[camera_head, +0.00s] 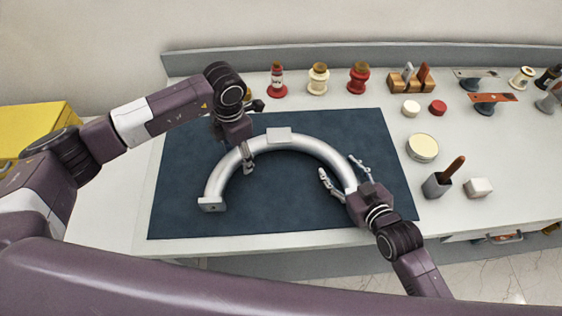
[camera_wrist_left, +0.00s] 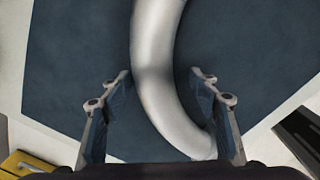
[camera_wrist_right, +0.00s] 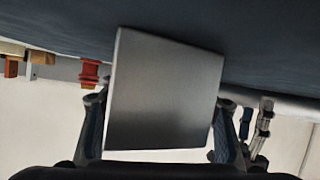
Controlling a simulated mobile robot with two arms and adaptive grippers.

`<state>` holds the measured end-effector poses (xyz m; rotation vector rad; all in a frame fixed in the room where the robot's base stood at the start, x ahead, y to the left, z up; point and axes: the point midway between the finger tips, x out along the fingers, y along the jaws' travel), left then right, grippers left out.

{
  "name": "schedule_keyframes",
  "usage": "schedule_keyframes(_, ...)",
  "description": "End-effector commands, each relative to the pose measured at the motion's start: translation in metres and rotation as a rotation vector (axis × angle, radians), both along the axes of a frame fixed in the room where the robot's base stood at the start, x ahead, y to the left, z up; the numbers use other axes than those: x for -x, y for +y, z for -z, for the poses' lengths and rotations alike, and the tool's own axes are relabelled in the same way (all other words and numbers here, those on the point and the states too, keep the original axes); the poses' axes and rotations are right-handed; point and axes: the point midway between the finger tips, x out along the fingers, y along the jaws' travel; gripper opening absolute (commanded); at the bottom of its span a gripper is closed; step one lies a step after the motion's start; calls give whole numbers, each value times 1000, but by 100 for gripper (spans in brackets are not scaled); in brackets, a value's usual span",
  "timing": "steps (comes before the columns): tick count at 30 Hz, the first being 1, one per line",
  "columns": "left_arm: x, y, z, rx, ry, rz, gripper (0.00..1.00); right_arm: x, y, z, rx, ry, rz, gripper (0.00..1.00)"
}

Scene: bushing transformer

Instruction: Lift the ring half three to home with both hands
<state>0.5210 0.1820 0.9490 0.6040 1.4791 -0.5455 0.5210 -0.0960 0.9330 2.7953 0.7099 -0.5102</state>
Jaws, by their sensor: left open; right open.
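The ring half (camera_head: 313,146) is a silvery half-circle tube lying on the dark blue mat (camera_head: 270,205), with a flat plate at its top and a square flange at its left end. My left gripper (camera_head: 248,163) is open over the left part of the arc. In the left wrist view the tube (camera_wrist_left: 158,70) passes between the open fingers (camera_wrist_left: 160,88). My right gripper (camera_head: 340,170) is open at the right end of the arc. In the right wrist view a square grey end flange (camera_wrist_right: 163,92) stands between its fingers (camera_wrist_right: 160,105). Whether the fingers touch it is unclear.
Red and cream bushings (camera_head: 318,78) stand along the back of the table. To the right are a round tin (camera_head: 422,148), a grey cup (camera_head: 436,186) with a brown handle, and a white block (camera_head: 478,187). The mat inside the arc is clear.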

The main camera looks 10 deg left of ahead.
Motion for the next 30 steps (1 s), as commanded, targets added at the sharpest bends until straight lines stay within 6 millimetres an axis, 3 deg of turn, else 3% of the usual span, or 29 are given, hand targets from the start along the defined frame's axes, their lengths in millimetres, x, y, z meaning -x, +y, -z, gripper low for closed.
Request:
schedule_keyframes(2, 0, 0, 0, 0, 0, 0, 51, 0, 0, 0, 0, 0, 0, 52)
schedule_keyframes(16, 0, 0, -1, 1, -1, 0, 0, 1, 0, 0, 0, 1, 0, 0)
schedule_keyframes(30, -1, -1, -4, 2, -2, 0, 0, 0, 0, -4, -2, -2, 0, 0)
